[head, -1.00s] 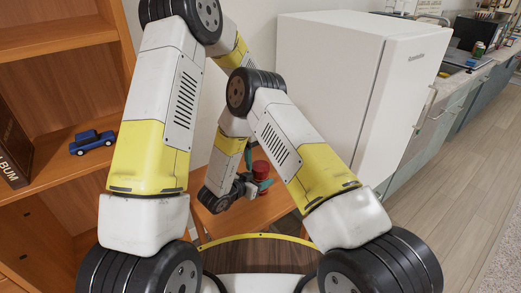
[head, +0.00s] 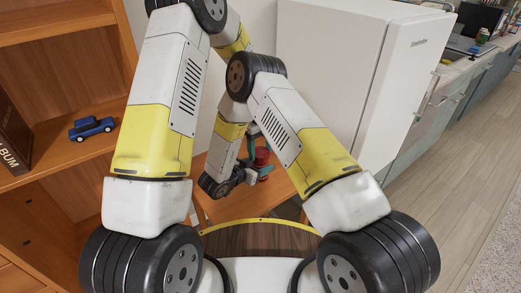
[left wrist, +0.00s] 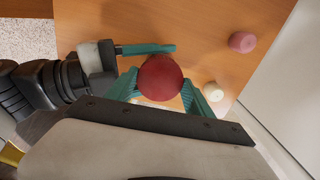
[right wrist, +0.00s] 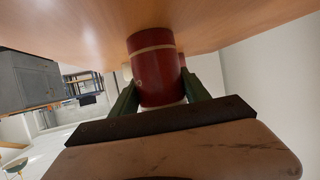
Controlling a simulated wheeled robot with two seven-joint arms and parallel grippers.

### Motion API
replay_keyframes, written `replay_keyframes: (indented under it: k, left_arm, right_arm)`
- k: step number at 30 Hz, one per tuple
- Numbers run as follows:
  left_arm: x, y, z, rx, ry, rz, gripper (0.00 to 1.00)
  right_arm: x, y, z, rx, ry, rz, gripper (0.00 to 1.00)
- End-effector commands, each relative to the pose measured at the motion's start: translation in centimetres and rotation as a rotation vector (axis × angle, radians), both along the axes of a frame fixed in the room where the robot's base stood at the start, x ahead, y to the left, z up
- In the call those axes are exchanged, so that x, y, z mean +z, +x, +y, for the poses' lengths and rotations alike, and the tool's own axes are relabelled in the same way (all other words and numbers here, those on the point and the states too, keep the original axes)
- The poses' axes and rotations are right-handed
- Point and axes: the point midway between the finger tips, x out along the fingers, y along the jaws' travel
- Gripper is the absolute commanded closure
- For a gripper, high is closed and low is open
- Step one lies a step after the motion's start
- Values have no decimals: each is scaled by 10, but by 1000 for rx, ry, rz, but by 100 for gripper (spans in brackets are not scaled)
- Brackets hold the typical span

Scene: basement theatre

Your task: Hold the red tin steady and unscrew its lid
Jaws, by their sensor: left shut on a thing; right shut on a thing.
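The red tin (head: 262,157) stands by the small wooden table, partly hidden behind my grippers in the head view. In the left wrist view its round red top (left wrist: 160,78) sits between the teal fingers of my left gripper (left wrist: 160,92), which is shut on it. I cannot tell whether these fingers grip lid or body. One finger of my right gripper lies along the tin's far side there. The right wrist view shows the tin's red side (right wrist: 158,80) with a tan band, between the fingers of my right gripper (right wrist: 160,95), shut on it.
A pink cylinder (left wrist: 242,42) and a cream round piece (left wrist: 216,92) are on the wooden table (left wrist: 110,20), right of the tin. A white fridge (head: 335,70) stands beyond to the right. A wooden shelf with a blue toy truck (head: 92,128) is at the left.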

Motion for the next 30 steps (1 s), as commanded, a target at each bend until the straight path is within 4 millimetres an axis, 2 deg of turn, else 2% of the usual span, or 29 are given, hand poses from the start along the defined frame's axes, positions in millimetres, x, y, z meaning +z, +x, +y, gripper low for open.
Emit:
replay_keyframes:
  k: [9, 12, 16, 24, 25, 27, 30]
  left_arm:
    - [1, 0, -1, 599, 0, -2, 88]
    - [1, 0, -1, 744, 0, -2, 88]
    - [1, 1, -1, 825, -2, -2, 88]
    - [1, 1, -1, 829, -2, -2, 88]
    - [1, 1, -1, 829, -2, -2, 34]
    - [1, 1, -1, 829, -2, -2, 20]
    - [1, 1, 0, 828, -1, -1, 18]
  right_arm:
    - [0, 0, 0, 0, 0, 0, 100]
    - [0, 0, 0, 0, 0, 0, 100]
    - [0, 0, 0, 0, 0, 0, 100]
    - [0, 0, 0, 0, 0, 0, 100]
    - [0, 0, 0, 0, 0, 0, 100]
    - [0, 0, 0, 0, 0, 0, 100]
    - [0, 0, 0, 0, 0, 0, 100]
